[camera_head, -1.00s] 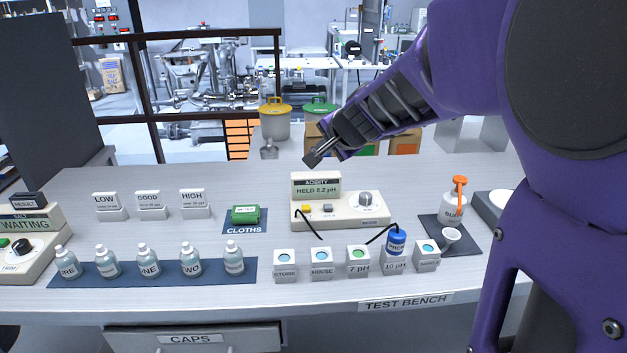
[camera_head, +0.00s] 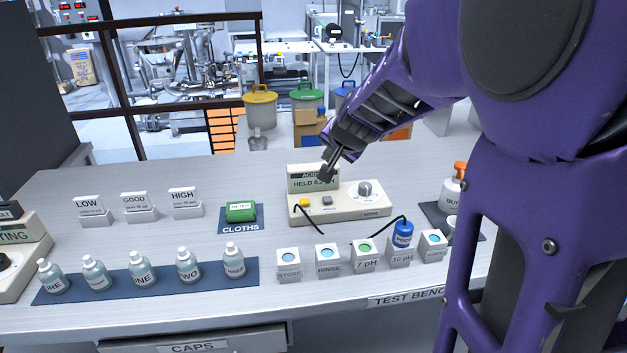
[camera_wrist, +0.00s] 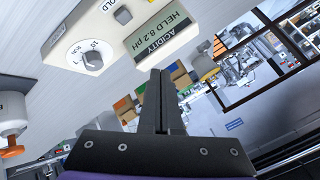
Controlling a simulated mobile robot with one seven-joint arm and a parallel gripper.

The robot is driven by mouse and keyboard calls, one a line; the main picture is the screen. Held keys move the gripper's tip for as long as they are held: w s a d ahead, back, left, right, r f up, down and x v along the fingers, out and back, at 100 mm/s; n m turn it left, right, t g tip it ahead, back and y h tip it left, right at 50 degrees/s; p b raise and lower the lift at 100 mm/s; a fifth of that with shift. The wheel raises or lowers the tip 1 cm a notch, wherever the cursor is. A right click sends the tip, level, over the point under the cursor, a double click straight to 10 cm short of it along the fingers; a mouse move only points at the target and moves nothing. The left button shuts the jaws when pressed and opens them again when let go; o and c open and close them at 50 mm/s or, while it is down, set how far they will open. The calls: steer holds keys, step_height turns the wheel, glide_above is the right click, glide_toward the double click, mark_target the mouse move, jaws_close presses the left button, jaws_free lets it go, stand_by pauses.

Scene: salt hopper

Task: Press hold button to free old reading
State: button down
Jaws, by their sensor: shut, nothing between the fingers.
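The acidity meter (camera_head: 350,215) is a cream box on the bench with an upright display (camera_head: 300,184) reading HELD 8.2 pH. On its top are a yellow button (camera_head: 305,203), a grey button (camera_head: 327,200) and a round knob (camera_head: 365,189). The wrist view shows the display (camera_wrist: 165,32), the knob (camera_wrist: 92,60) and a grey button (camera_wrist: 122,15) beside the word HOLD. My gripper (camera_head: 327,176) is shut and empty; its tips cover part of the display in the head view. In the wrist view my gripper (camera_wrist: 160,74) points up the picture, below the display and apart from the buttons.
A blue probe (camera_head: 402,236) stands on the 10 pH cup, its black cable running near the meter. Labelled cups line the front, with bottles on a blue mat (camera_head: 215,277) to the left. A green cloth pack (camera_head: 240,211) lies left of the meter. An orange-topped bottle (camera_head: 453,188) stands right.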

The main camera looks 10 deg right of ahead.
steer(key=b, duration=0.6)
glide_above(328, 206)
step_height(328, 206, down, 6)
steer(key=shift+w+f, duration=0.1)
steer(key=shift+f, duration=0.15)
steer(key=shift+f+p, duration=0.35)
steer(key=shift+f, duration=0.6)
stand_by(0.7)
steer(key=shift+f, duration=0.45)
steer(key=shift+f, duration=0.55)
stand_by(0.7)
steer(key=shift+r+p, duration=0.95)
steer(key=shift+r, duration=0.05)
step_height(328, 206, up, 5)
steer(key=p, duration=0.4)
steer(key=shift+p, duration=0.3)
